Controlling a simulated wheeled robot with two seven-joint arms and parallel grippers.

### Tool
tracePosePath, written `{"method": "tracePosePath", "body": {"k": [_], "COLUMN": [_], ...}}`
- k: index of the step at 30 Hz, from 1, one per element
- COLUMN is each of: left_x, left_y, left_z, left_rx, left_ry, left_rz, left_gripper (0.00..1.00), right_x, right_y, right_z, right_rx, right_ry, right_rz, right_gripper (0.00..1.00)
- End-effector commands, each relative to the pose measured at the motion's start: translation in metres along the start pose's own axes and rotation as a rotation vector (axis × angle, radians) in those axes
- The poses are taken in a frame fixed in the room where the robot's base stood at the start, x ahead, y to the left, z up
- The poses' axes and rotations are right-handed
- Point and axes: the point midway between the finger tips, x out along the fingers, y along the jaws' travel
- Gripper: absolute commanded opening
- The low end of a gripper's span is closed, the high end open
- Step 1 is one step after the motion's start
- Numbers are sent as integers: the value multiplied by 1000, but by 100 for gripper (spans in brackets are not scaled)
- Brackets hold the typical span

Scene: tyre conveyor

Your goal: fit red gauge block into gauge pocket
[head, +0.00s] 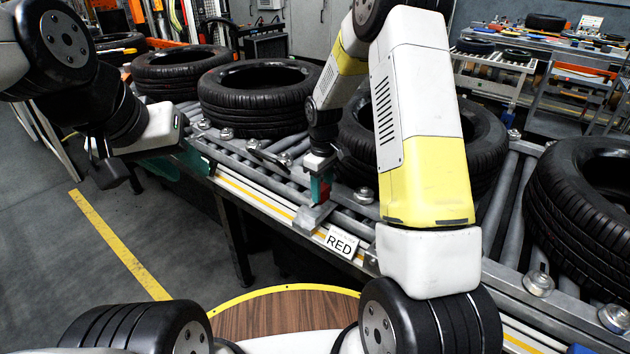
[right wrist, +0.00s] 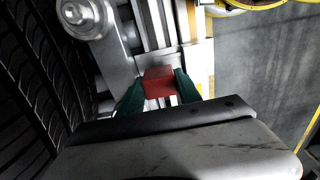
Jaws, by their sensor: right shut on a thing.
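My right gripper (head: 320,190) points down over the near edge of the roller conveyor. Its teal fingers are shut on the red gauge block (head: 324,192). In the right wrist view the red block (right wrist: 158,80) sits between the fingertips of the right gripper (right wrist: 159,90). A grey metal fixture (head: 312,218), which looks like the gauge pocket, lies under the block beside the RED sign (head: 341,242). The block hides the pocket's opening, and I cannot tell whether they touch. My left gripper (head: 180,164) is at the conveyor's left end, its fingertips partly unclear.
Tyres lie on the conveyor: one (head: 262,92) behind the right gripper, another (head: 425,140) partly behind my right arm, and one (head: 585,205) at the right. A metal knob (head: 364,195) stands right of the block. The floor (head: 60,265) at left is clear.

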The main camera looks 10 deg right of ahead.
Motion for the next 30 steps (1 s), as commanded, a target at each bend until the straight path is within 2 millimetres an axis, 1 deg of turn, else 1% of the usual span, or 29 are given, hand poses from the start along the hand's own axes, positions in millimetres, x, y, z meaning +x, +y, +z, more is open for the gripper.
{"method": "tracePosePath", "body": {"k": [1, 3, 5, 15, 16, 17, 18, 26, 30], "left_x": [0, 0, 0, 0, 0, 0, 0, 0, 0], "left_y": [0, 0, 0, 0, 0, 0, 0, 0, 0], "left_z": [0, 0, 0, 0, 0, 0, 0, 0, 0], "left_rx": [0, 0, 0, 0, 0, 0, 0, 0, 0], "left_ry": [0, 0, 0, 0, 0, 0, 0, 0, 0], "left_rz": [0, 0, 0, 0, 0, 0, 0, 0, 0], "left_gripper": [36, 36, 36, 36, 36, 36, 36, 36, 36], "right_x": [9, 19, 24, 27, 27, 27, 27, 26, 17], "right_y": [-1, -1, -1, 0, 0, 0, 0, 0, 0], "right_z": [1, 1, 1, 1, 1, 1, 1, 1, 0], "right_rx": [-1, -1, -1, 0, 0, 0, 0, 0, 1], "right_ry": [-5, -3, -3, -1, -1, -1, -1, -1, 0], "right_rz": [-3, -2, -2, -1, -1, 0, 0, 0, 1], "right_gripper": [0, 0, 0, 0, 43, 49, 50, 50, 50]}}
